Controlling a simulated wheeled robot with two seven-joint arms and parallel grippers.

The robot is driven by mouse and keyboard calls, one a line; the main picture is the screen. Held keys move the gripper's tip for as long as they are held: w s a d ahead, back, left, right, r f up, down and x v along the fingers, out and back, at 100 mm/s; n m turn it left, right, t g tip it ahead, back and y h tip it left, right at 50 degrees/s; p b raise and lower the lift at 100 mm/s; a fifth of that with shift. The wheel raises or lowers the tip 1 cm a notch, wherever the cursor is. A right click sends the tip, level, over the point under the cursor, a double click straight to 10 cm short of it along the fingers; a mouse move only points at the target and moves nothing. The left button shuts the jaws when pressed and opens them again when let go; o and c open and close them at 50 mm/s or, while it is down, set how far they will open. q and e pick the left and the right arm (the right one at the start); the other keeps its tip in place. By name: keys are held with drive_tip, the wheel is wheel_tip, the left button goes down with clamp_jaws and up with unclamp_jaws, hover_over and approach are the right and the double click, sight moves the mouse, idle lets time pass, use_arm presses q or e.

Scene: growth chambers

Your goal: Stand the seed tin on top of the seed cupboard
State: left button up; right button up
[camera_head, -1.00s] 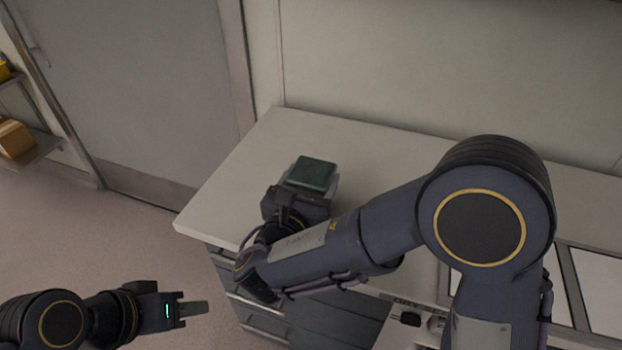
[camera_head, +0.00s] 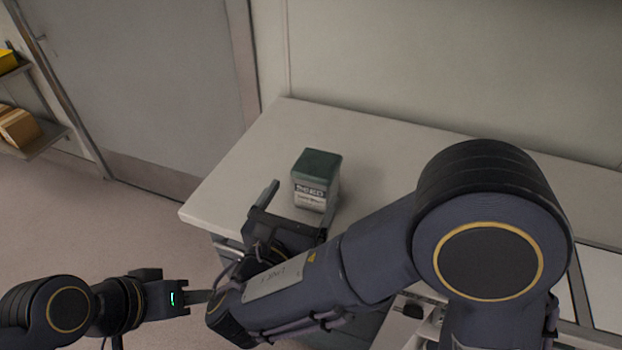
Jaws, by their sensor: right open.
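The seed tin (camera_head: 316,180), a small box with a dark green lid and a lettered label, stands upright on the pale top of the seed cupboard (camera_head: 240,185). My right gripper (camera_head: 298,198) is open just in front of the tin. One finger shows to the left of the tin and the other close to its lower right. The tin's label faces the gripper. My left gripper (camera_head: 198,297) is at the lower left, over the floor, away from the tin. Its fingers appear as one bar, so its opening does not show.
A shelf (camera_head: 40,140) with boxes stands at the far left, beside a grey door (camera_head: 150,80). The cupboard top is clear around the tin towards the wall. My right arm covers much of the cupboard front.

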drive_tip(key=shift+v, duration=1.95)
